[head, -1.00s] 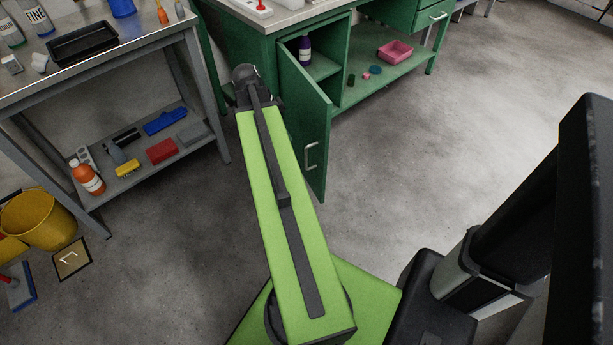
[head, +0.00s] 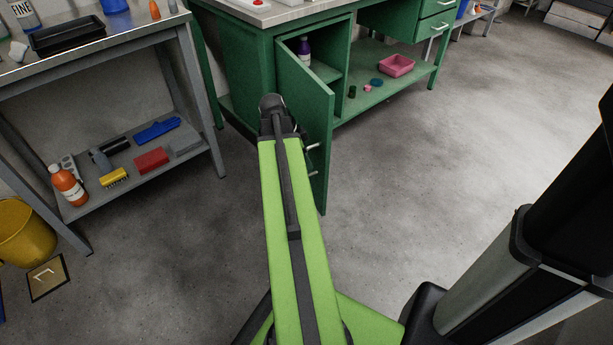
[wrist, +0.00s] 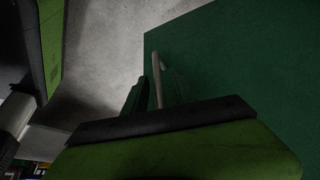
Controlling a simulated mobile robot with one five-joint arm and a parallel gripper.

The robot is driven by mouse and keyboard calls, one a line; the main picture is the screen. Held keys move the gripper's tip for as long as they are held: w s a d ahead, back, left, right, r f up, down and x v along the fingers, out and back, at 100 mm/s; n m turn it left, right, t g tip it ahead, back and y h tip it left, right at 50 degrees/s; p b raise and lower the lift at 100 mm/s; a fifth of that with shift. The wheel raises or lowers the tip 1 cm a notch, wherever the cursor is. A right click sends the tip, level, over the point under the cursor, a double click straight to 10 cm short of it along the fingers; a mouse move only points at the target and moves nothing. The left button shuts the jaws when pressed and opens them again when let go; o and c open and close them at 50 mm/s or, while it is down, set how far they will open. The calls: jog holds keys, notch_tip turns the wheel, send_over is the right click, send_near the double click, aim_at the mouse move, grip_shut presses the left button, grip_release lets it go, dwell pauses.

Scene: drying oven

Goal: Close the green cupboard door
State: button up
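The green cupboard door (head: 308,105) stands open, swung out from the green cupboard towards me. Its pale handle (head: 312,173) is near the door's free edge and is partly covered by my arm's end. In the wrist view, the door's green face (wrist: 245,65) fills the right side, and the handle (wrist: 157,80) rises just beyond my gripper (wrist: 160,122). In the head view my gripper is mostly hidden behind the end of my arm, close to the door's outer face. I cannot tell whether it touches the door. Its fingertips do not show clearly.
Inside the cupboard stands a purple bottle (head: 304,50). A pink tray (head: 396,65) lies on the low shelf to the right. A grey workbench (head: 95,205) with bottles and brushes stands at left, near a yellow bucket (head: 25,232). The floor right of the door is clear.

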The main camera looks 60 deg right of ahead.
jog(key=b+x, duration=0.1)
jog(key=x, duration=0.1)
jog(key=shift+d+f, duration=0.1)
jog(key=shift+f, duration=0.3)
jog(key=shift+s, duration=0.1)
jog(key=shift+r, duration=0.1)
grip_shut()
jog(key=shift+d, duration=0.1)
dwell(0.8)
